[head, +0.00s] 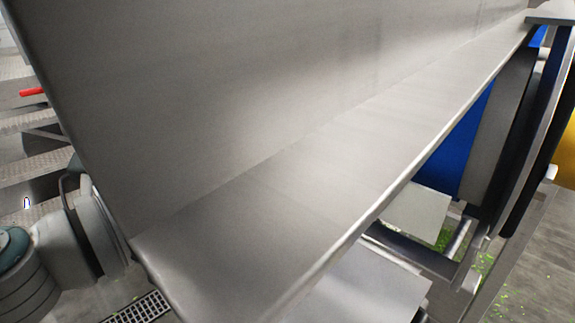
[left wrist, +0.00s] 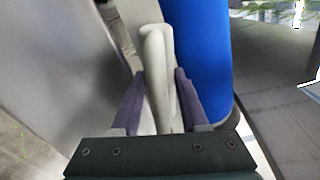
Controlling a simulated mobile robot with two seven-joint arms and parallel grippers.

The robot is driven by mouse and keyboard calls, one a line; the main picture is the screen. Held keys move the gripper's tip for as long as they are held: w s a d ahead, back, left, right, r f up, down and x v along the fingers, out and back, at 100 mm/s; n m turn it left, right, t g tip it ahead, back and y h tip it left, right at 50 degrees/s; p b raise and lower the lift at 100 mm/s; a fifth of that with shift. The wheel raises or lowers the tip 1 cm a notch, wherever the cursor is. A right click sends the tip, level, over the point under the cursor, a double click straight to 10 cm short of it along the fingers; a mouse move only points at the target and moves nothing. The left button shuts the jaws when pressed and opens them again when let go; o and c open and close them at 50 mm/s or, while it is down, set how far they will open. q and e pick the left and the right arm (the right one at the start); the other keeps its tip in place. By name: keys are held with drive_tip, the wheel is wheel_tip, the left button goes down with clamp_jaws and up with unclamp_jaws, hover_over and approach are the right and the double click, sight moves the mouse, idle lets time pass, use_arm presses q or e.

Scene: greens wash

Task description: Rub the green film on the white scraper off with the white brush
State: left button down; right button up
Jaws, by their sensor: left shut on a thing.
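In the left wrist view my left gripper (left wrist: 158,84) is shut on a white, rounded, handle-like thing (left wrist: 154,45) that stands up between its two purple-grey fingers. Only this part of it shows, so I cannot tell whether it is the brush or the scraper. No green film is visible on it. I cannot make out a second white tool in either view. My right gripper is in neither view.
A large bare steel surface with a long ledge (head: 330,185) fills the head view. A blue thing (left wrist: 203,60) stands close behind the held thing in the left wrist view. Green scraps (head: 484,266) lie at lower right, and a floor grate (head: 140,308) shows at lower left.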

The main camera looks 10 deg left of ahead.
use_arm(q)
drive_tip(key=shift+w+a, duration=0.35)
drive_tip(key=shift+a, duration=0.1)
drive_tip(key=shift+w+a+f+b, duration=0.1)
drive_tip(key=shift+w+a+b, duration=0.5)
drive_tip(key=shift+w+a, duration=0.65)
drive_tip(key=shift+a, duration=0.3)
drive_tip(key=shift+s+a, duration=0.3)
drive_tip(key=shift+s, duration=0.1)
drive_tip(key=shift+p+v, duration=0.4)
drive_tip(key=shift+v, duration=2.05)
drive_tip(key=shift+s, duration=0.1)
